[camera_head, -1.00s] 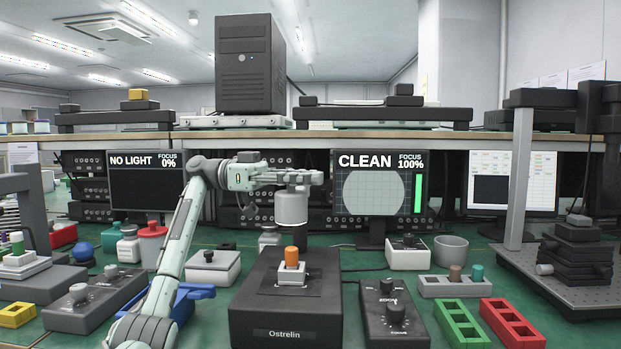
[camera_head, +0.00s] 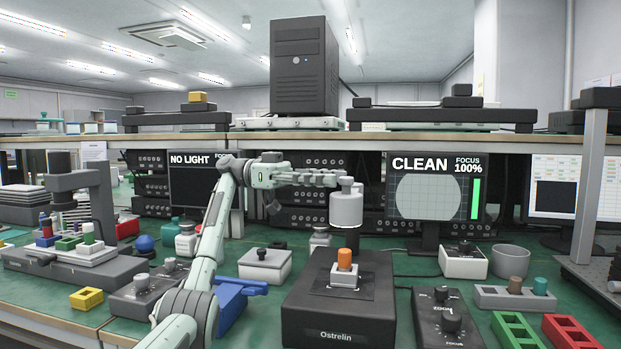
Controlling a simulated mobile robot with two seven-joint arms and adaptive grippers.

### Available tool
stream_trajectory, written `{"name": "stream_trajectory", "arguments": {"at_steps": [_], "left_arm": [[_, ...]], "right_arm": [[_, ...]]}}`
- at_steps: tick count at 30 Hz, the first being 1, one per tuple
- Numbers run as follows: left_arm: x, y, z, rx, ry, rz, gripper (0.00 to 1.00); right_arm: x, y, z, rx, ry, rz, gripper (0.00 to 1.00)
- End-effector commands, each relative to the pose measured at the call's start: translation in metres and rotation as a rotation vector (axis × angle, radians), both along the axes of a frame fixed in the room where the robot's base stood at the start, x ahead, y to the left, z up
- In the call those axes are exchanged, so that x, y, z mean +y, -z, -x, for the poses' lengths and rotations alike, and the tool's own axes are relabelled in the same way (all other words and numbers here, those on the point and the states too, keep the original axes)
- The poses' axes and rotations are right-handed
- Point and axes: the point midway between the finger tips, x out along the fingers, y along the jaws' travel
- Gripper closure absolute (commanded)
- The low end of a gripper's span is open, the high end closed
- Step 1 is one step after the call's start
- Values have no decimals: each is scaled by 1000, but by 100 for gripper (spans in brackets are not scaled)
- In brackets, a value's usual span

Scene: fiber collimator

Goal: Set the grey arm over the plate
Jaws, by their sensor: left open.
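A grey arm (camera_head: 77,182) reaches sideways from an upright column on the station at left, with a dark cylinder on it. Below it is a dark grey base plate (camera_head: 120,272) bearing white, green and blue parts. Whether the arm lies squarely over the plate I cannot tell. My left gripper (camera_head: 330,180) is open and empty, near the top of a light grey cylindrical head (camera_head: 346,210). That head hangs above the dark Ostrelin box (camera_head: 335,325), over a white block with an orange cap (camera_head: 344,258). My right gripper is out of view.
My left forearm crosses in front of the left monitor (camera_head: 195,195), which reads NO LIGHT. The right monitor (camera_head: 430,200) reads CLEAN, focus 100%.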

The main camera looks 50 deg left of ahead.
Motion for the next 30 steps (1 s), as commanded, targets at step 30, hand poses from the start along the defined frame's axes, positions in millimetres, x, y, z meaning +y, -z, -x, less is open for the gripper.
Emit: {"name": "stream_trajectory", "arguments": {"at_steps": [30], "left_arm": [[42,0,18,0,1,-1,59]], "right_arm": [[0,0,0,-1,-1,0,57]]}}
